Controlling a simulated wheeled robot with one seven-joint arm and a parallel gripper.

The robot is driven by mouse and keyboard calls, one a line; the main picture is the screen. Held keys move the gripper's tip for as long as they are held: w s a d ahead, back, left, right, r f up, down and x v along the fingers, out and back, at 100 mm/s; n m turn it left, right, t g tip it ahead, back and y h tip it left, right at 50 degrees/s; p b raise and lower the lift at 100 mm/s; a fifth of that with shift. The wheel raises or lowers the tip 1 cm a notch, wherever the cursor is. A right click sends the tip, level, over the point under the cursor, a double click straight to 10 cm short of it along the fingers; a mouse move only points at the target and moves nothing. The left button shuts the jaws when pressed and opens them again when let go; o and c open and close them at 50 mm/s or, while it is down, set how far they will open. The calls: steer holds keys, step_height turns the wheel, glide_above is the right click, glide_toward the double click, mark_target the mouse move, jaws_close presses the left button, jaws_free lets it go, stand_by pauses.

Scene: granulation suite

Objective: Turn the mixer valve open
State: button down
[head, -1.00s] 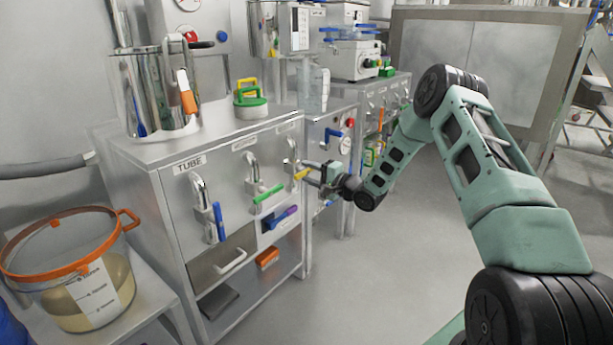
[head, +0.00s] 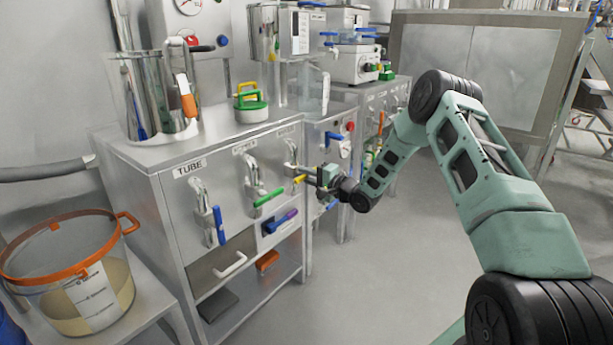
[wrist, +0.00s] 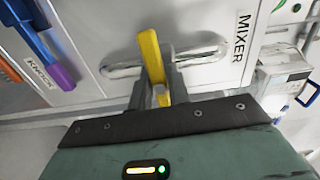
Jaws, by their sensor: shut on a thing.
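The mixer valve has a yellow lever (head: 298,181) on the right of the cabinet's front, beneath a silver pipe loop (head: 290,155). In the wrist view, the yellow lever (wrist: 150,58) stands between my two grey fingers, beside the label MIXER (wrist: 243,37). My gripper (wrist: 158,88) is shut on the lever. In the head view, my gripper (head: 313,175) reaches the lever from the right. The lever's lower end is partly hidden by the fingers.
A green-handled valve (head: 268,197) and a blue-handled valve labelled TUBE (head: 218,226) are to the left. A blue and purple handle (wrist: 42,50) by the KNOCK label is close by. An orange-rimmed bucket (head: 75,285) stands at lower left. The floor (head: 345,300) is clear.

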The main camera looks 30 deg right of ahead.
steer(key=n+p, duration=0.1)
steer(key=n, duration=1.2)
steer(key=shift+f, duration=0.1)
steer(key=shift+n+b, duration=0.6)
steer(key=shift+n, duration=1.6)
steer(key=c, duration=1.3)
jaws_free()
steer(key=shift+s, duration=0.1)
steer(key=p+v, duration=0.3)
steer(key=v, duration=1.4)
steer(key=shift+s+d, duration=0.1)
steer(key=shift+s, duration=0.05)
